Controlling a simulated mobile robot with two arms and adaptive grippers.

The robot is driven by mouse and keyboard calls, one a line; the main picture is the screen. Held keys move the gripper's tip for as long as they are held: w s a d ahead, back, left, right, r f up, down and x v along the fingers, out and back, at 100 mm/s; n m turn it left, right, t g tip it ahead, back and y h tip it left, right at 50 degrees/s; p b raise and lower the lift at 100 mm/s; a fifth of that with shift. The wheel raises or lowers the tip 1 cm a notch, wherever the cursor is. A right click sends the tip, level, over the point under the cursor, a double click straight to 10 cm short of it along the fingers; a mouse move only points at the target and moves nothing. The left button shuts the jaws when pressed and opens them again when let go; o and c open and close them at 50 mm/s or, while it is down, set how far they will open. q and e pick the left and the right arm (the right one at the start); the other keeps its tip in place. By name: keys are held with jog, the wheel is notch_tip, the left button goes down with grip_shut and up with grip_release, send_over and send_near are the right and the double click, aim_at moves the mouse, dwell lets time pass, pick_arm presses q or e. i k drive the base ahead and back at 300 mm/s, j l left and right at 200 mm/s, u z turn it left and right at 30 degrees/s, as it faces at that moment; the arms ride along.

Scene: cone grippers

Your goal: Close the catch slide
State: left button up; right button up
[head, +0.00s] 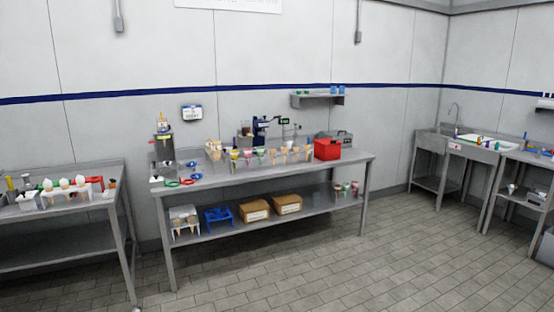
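No catch slide can be made out for certain at this distance. A middle steel table (360,162) carries a row of cones in a holder (272,156), a blue device (260,131) behind them, and a red box (327,149) at the right. At its left end stands a tall device (162,135) with a dark and yellowish body, with green and red rings (179,182) in front. Neither of my grippers is in the head view.
A left table (60,215) holds white-topped cones and small tools. Brown boxes (254,210) and a blue rack (218,216) sit on the middle table's lower shelf. A sink (470,141) stands at the right. The tiled floor (330,270) in front is clear.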

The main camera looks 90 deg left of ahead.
aim_at(167, 167)
jog(key=u, duration=3.55)
jog(key=i+z, duration=0.15)
jog(key=i, duration=0.45)
jog(key=i+j+z, duration=0.15)
jog(key=i, duration=0.5)
